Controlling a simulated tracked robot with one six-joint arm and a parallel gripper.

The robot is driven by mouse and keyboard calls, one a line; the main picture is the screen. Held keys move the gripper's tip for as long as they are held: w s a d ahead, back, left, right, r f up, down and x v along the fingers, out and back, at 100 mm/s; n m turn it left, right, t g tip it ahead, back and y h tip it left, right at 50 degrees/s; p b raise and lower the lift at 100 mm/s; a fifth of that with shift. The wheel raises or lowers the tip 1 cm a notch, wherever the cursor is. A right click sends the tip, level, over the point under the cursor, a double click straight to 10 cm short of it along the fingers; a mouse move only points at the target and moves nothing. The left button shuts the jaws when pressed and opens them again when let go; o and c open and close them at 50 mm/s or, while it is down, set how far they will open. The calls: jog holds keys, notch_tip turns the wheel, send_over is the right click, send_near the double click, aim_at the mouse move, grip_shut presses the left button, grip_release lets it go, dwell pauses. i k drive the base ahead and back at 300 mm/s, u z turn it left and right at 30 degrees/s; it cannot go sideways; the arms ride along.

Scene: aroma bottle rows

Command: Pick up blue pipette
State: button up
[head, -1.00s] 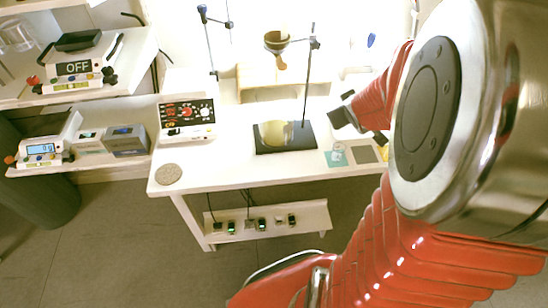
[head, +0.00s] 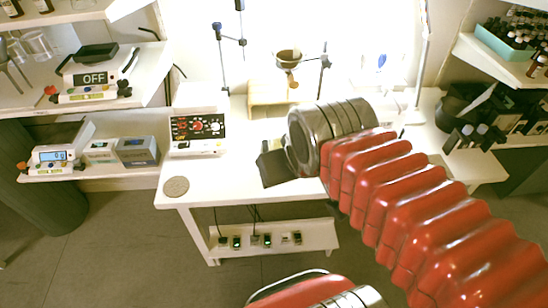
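I cannot clearly make out a blue pipette. A small blue oval thing (head: 382,61) shows at the back of the table, right of centre, against the bright background; it is too small to tell what it is. My arm reaches in from the lower right, and its silver wrist is over the middle of the table. A dark angular shape (head: 276,167) sticks out left of the wrist. I cannot tell whether it is my gripper or the stand's black base. No fingertips can be made out, so the opening and any contents are hidden.
The white table (head: 222,184) carries a control box (head: 197,133), a round coaster (head: 176,187) and a stand holding a funnel (head: 288,57). Shelves with scales (head: 93,80) are at left. A green tray of bottles (head: 503,42) and dark bottles are at right.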

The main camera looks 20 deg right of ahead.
aim_at(382, 59)
jog(key=z, duration=1.25)
